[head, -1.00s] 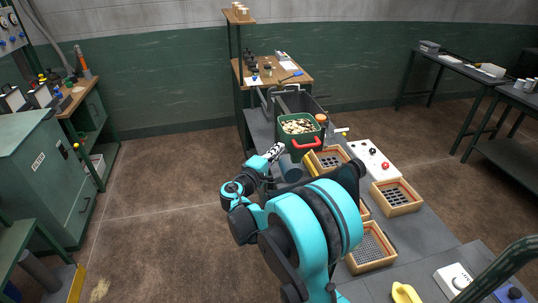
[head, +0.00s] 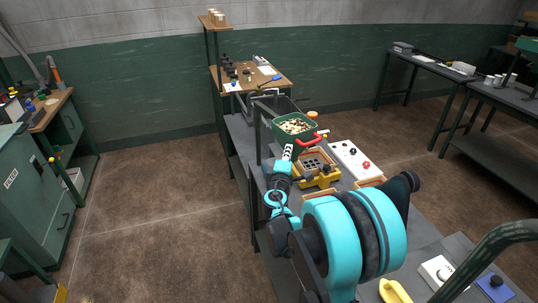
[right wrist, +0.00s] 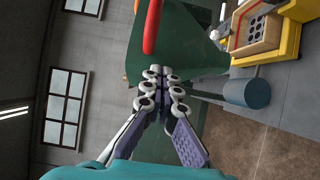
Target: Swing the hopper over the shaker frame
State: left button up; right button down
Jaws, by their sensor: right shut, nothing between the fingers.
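The hopper is a green bin (head: 294,125) with pale pieces in it and a red handle (head: 308,142). It hangs by the dark post at the back of the bench. The shaker frame (head: 318,180) is yellow, holds a wooden-rimmed sieve, and stands to the right of and nearer than the hopper. My right gripper (head: 289,151) is shut and empty at the hopper's near left side. In the right wrist view its closed fingertips (right wrist: 163,74) overlap the hopper's green wall (right wrist: 185,45), below the red handle; I cannot tell whether they touch. My left gripper is out of view.
A white panel with knobs (head: 351,157) lies right of the shaker frame. A blue-grey cylinder (right wrist: 246,93) shows beside the hopper in the right wrist view. My right arm covers much of the near bench. Open floor (head: 150,215) lies to the left.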

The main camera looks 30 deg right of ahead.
jog(key=w+d+n+t+y, duration=0.1)
jog(key=w+d+y, duration=0.1)
jog(key=d, duration=1.1)
jog(key=w+d+n+t+y, duration=0.1)
jog(key=w+d+n, duration=0.1)
jog(key=d, duration=1.2)
jog(key=shift+d+r+t+y, duration=0.15)
jog(key=shift+r+t+y, duration=0.15)
jog(key=shift+r+y, duration=0.1)
jog(key=shift+w, duration=0.1)
jog(key=v, duration=1.2)
jog(key=shift+a+f, duration=0.3)
